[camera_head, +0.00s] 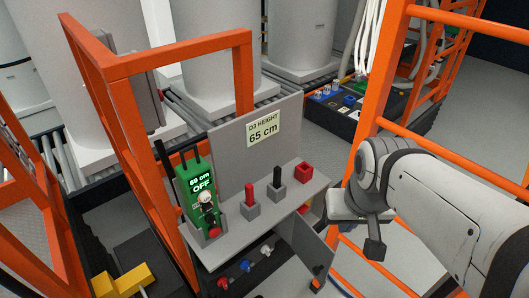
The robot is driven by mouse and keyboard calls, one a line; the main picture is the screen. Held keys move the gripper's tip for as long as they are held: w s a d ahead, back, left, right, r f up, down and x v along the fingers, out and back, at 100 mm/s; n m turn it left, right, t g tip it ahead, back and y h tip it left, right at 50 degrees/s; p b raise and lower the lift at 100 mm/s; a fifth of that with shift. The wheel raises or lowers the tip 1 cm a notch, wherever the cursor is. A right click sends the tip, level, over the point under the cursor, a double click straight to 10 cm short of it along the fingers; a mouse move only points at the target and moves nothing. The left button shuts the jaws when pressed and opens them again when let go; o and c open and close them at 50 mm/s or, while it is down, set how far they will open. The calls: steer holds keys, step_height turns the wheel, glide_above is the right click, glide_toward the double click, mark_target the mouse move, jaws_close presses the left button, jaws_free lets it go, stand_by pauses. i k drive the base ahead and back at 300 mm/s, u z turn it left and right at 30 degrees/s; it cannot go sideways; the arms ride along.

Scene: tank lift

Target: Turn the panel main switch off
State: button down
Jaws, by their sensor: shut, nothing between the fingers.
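I cannot single out a panel main switch with certainty. A grey cabinet (147,92) stands behind the orange frame at upper left, mostly hidden by a post, and no switch shows on it. A green device (190,176) on the bench reads "69 cm" and "OFF", with a black and white part and a red knob below the text. A black box (345,118) with several blue and white parts on top stands at upper middle. My gripper (375,248) is at the right of the bench, pointing down, shut and empty, apart from all of these.
Orange rails (372,110) stand left and right. Large tanks (213,55) stand behind on rollers.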

mark_target(303, 207)
steer(key=u, duration=0.55)
steer(key=k, duration=0.95)
steer(key=z, duration=0.3)
steer(key=i, duration=0.5)
steer(key=z, duration=0.05)
